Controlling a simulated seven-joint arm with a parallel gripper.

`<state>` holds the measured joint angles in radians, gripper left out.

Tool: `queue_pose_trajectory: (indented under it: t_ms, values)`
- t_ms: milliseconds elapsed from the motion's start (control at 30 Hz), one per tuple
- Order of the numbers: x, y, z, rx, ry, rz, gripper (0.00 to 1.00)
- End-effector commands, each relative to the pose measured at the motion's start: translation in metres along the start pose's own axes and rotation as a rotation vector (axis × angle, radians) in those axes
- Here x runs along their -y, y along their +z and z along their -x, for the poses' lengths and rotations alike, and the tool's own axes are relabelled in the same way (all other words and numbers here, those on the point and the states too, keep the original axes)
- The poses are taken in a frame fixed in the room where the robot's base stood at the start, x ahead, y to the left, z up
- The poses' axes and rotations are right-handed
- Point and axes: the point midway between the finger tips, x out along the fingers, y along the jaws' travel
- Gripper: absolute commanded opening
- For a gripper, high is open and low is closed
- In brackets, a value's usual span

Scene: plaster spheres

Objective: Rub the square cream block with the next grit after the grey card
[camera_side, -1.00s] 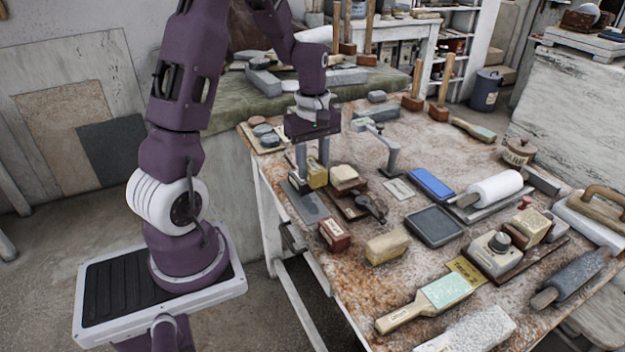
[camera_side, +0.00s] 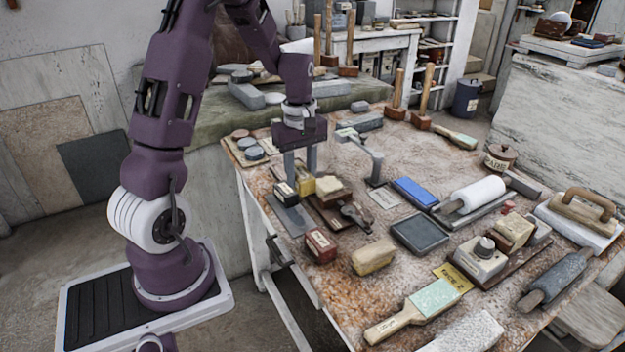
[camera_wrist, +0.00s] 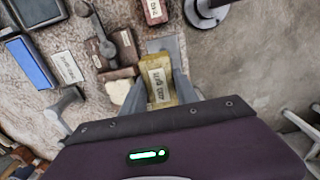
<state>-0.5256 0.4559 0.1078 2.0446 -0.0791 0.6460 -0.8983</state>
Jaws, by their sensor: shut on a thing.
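My gripper (camera_side: 298,180) is down at the near-left part of the bench. In the wrist view my gripper (camera_wrist: 160,92) is shut on a yellow block (camera_wrist: 157,75) with a pale label; it also shows in the side view (camera_side: 305,185). A dark piece with a pale face (camera_side: 284,191) shows at the left finger; I cannot tell if it is part of what is held. A grey flat plate (camera_side: 292,217) lies below. A cream block (camera_side: 327,185) sits just right of the held block on a brown wooden piece; it shows in the wrist view (camera_wrist: 118,90). Contact is unclear.
A dark clamp (camera_side: 356,214) and a red-brown labelled block (camera_side: 320,245) are close by. A pale lettered card (camera_side: 383,198), a blue block (camera_side: 414,192), a dark tray (camera_side: 420,234) and a tan block (camera_side: 373,257) lie to the right. A lamp-like stand (camera_side: 372,160) rises behind.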

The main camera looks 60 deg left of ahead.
Motion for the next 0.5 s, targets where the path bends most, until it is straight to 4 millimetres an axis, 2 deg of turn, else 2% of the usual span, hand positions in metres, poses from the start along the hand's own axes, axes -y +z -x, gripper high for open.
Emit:
queue_pose_trajectory:
  t_ms: [100, 233, 333, 500]
  values:
    - [-0.036, -0.015, 0.007, -0.003, 0.004, 0.001, 0.00]
    - [-0.071, -0.025, 0.016, -0.002, 0.003, -0.001, 0.00]
    - [-0.087, -0.028, 0.020, -0.001, 0.001, -0.001, 0.00]
    - [-0.091, -0.029, 0.008, 0.001, -0.003, -0.001, 0.00]
